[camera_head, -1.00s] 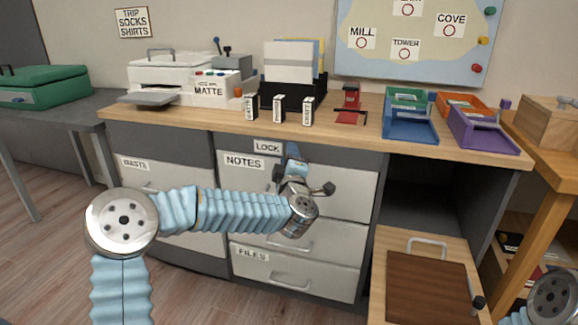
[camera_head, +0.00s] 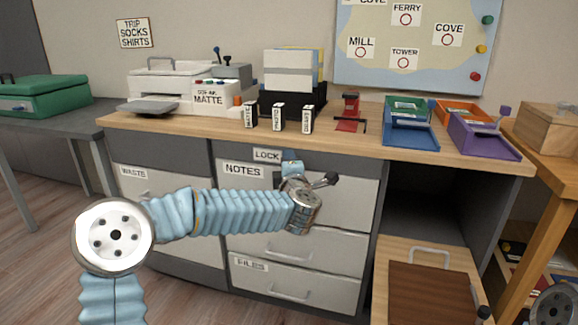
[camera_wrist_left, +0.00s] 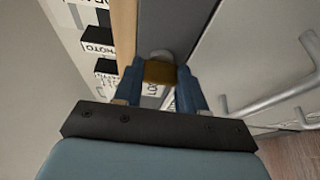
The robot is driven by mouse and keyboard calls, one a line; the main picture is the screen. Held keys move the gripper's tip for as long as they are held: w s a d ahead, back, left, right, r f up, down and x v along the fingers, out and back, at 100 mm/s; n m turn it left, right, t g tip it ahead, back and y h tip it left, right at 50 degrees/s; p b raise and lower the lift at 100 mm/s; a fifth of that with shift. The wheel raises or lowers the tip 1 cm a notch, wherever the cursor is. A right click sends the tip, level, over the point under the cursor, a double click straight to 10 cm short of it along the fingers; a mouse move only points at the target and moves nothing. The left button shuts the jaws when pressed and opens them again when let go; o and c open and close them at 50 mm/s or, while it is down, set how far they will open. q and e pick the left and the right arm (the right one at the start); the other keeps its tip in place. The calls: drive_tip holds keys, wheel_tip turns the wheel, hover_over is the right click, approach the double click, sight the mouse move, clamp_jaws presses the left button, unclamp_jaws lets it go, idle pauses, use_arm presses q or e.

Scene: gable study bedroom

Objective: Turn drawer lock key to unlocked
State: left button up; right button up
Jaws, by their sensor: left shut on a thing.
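The brass-coloured drawer lock key (camera_wrist_left: 159,72) sits between the two blue fingers of my left gripper (camera_wrist_left: 160,88), at the round grey lock (camera_wrist_left: 161,55) on the dark rail under the desktop. My left gripper is shut on the key. In the head view, my left gripper (camera_head: 292,168) is at the rail, just right of the LOCK label (camera_head: 267,155) and above the NOTES drawer (camera_head: 343,190). My wrist hides the lock and key there. I cannot tell the key's exact turn angle. My right gripper is out of view.
The desktop edge (camera_head: 330,146) overhangs just above the gripper. Drawer handles (camera_wrist_left: 270,100) stick out beside it in the wrist view. A FILES drawer (camera_head: 290,280) lies below, and an open bay with a wooden box (camera_head: 385,300) is to the right.

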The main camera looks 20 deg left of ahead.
use_arm(q)
drive_tip(key=o, duration=1.1)
drive_tip(key=shift+c, duration=0.2)
drive_tip(key=shift+s, duration=0.1)
drive_tip(key=v, duration=1.3)
drive_tip(key=shift+s+b, duration=0.35)
drive_tip(key=shift+d, duration=0.1)
